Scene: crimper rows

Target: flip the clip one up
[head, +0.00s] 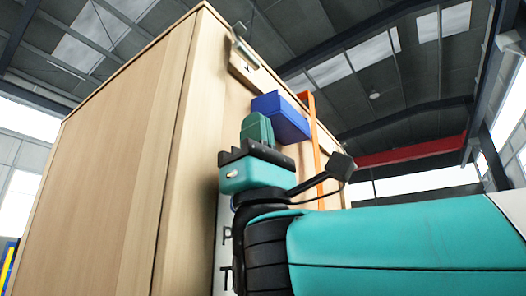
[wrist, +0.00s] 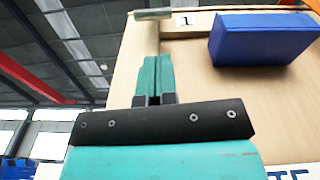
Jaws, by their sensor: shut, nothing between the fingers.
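The clip at label 1 is a small grey metal piece (head: 244,47) on a light wooden block near the top of the wooden panel. It also shows in the wrist view as a grey bar (wrist: 153,14) at the top, just left of the label marked 1 (wrist: 185,20). How the clip is tilted is hard to tell. My gripper (head: 257,128) has teal fingers, pressed together and empty. In the wrist view the fingertips (wrist: 153,60) point up toward the clip, with a gap below it.
A blue box (head: 282,115) sticks out from the panel right of my fingers, and also shows in the wrist view (wrist: 262,38). An orange upright strip (head: 315,140) stands beyond it. A white lettered sign (head: 226,262) is lower down. Left of the panel edge is open air.

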